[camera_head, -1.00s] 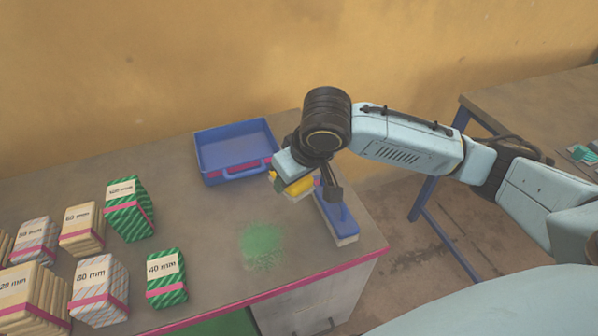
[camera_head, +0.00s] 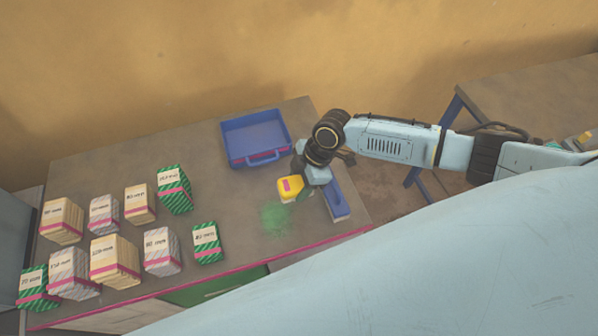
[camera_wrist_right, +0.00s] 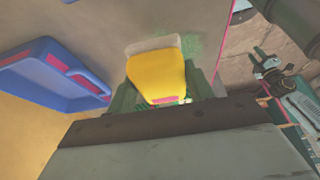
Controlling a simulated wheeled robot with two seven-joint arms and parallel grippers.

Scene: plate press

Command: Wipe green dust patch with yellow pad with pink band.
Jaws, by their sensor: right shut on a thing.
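The yellow pad with a pink band (camera_head: 290,187) is in my right gripper (camera_head: 305,183), which is shut on it, near the right end of the table. In the right wrist view the pad (camera_wrist_right: 160,78) sticks out from the jaws, with a pale lower layer at its far edge. The green dust patch (camera_head: 276,218) lies on the table just in front of the pad in the head view. It also shows beyond the pad in the right wrist view (camera_wrist_right: 190,45). I cannot tell whether the pad touches the table. My left gripper is not in view.
A blue tray (camera_head: 226,150) stands behind the pad. A blue block-shaped tool (camera_head: 338,203) lies right of it, close to the table's right edge. Several labelled stacks (camera_head: 116,262) fill the left part. The table (camera_head: 225,205) is bare between stacks and dust.

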